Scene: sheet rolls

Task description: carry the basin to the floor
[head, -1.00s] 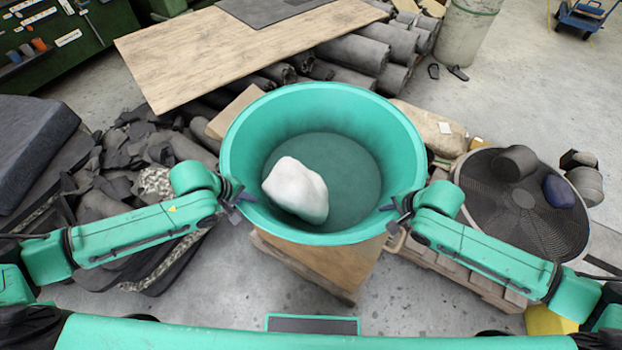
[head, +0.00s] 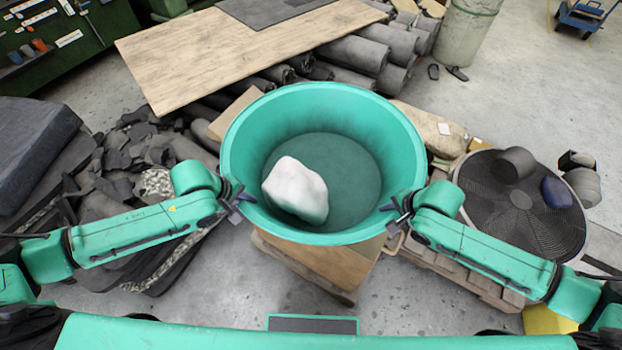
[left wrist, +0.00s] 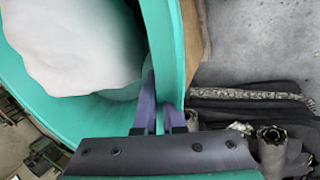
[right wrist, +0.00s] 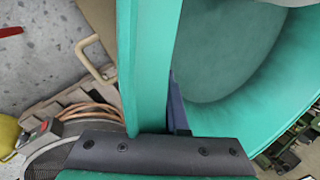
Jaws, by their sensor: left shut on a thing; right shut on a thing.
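The basin (head: 340,100) is a large round teal tub in the middle of the head view, held about level in front of me. A white lump (head: 295,189) lies inside it, left of centre; it also shows in the left wrist view (left wrist: 75,40). My left gripper (head: 236,200) is shut on the basin's left rim, one finger inside and one outside the wall (left wrist: 172,60). My right gripper (head: 397,206) is shut on the right rim; in the right wrist view the wall (right wrist: 145,70) hides part of its fingers.
A wooden box or stand (head: 320,268) shows below the basin; whether they touch I cannot tell. Dark scraps (head: 105,210) lie at left, a round fan-like grille (head: 520,215) on a pallet at right. Rolls (head: 355,52) and a board (head: 215,55) are behind. Bare floor (head: 420,310) shows in front.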

